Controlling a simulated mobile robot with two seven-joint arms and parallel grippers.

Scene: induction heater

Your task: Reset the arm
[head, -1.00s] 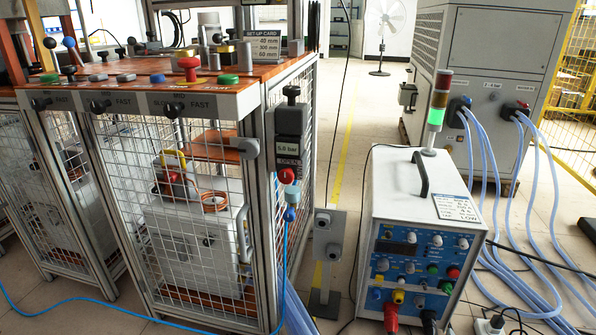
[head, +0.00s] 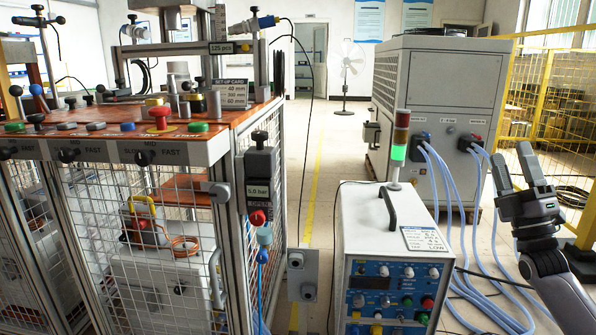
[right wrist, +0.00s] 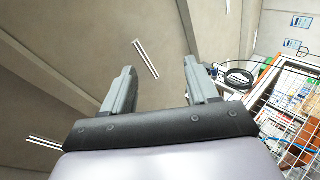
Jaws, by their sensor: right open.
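My right gripper (head: 517,165) is raised at the right side of the head view, fingers pointing up. Its two fingers stand apart with nothing between them; the right wrist view also shows the open fingers (right wrist: 158,80) against the ceiling. It is in front of the blue hoses and the yellow fence, touching nothing that I can see. My left gripper is not in view.
A caged workbench (head: 150,150) with coloured buttons stands at the left. A white power unit (head: 385,225) with a handle and a green-lit signal tower (head: 399,140) is at the centre. A grey chiller cabinet (head: 445,85) with blue hoses (head: 447,185) stands behind. A yellow-lined aisle (head: 314,170) runs between.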

